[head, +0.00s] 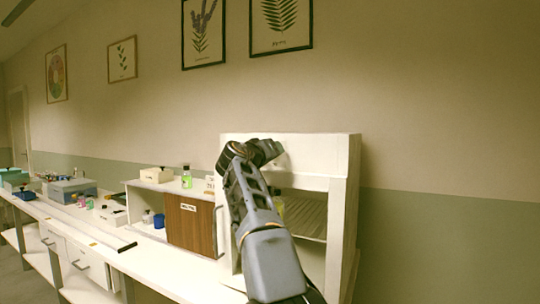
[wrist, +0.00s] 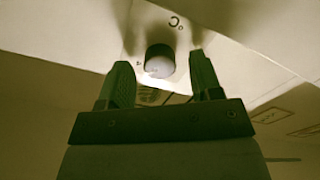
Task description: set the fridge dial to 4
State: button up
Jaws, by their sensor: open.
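The fridge (head: 344,165) is a white box at the right end of the bench in the head view, with its front open and a wire shelf showing. In the wrist view the dial (wrist: 160,66) is a round knob with a pale face and dark side, set on a light panel. My gripper (wrist: 162,78) is open, with one finger on each side of the dial and gaps between them. Marks show on the panel around the dial, but I cannot read its setting. In the head view my arm hides the dial.
A cabinet with a brown wooden door (head: 190,224) stands left of the fridge. A green bottle (head: 186,177) and a small box (head: 157,175) stand on top of it. The bench (head: 165,262) is clear along its front.

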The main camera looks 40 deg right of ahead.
jog(key=b+v, duration=0.3)
jog(key=v, duration=1)
jog(key=shift+s+a, duration=0.2)
jog(key=shift+a, duration=0.1)
jog(key=w+a+f+n+y+p, duration=0.1)
jog(key=a+f+n+y+p, duration=0.2)
jog(key=f, duration=0.7)
jog(key=w+a+f+n+y, duration=0.1)
jog(key=a+f+n+y, duration=0.2)
jog(key=f+y, duration=0.5)
jog(key=s+a+f+n+g+y+p, duration=0.1)
jog(key=s+a+f+g+y+p, duration=0.4)
jog(key=s+f, duration=0.6)
jog(key=s+a+m+p, duration=0.1)
jog(key=s+a+p, duration=0.2)
jog(key=s+p, duration=0.5)
jog(key=shift+s+a+f, duration=0.3)
jog(key=shift+s+f, duration=0.05)
jog(key=shift+s, duration=0.4)
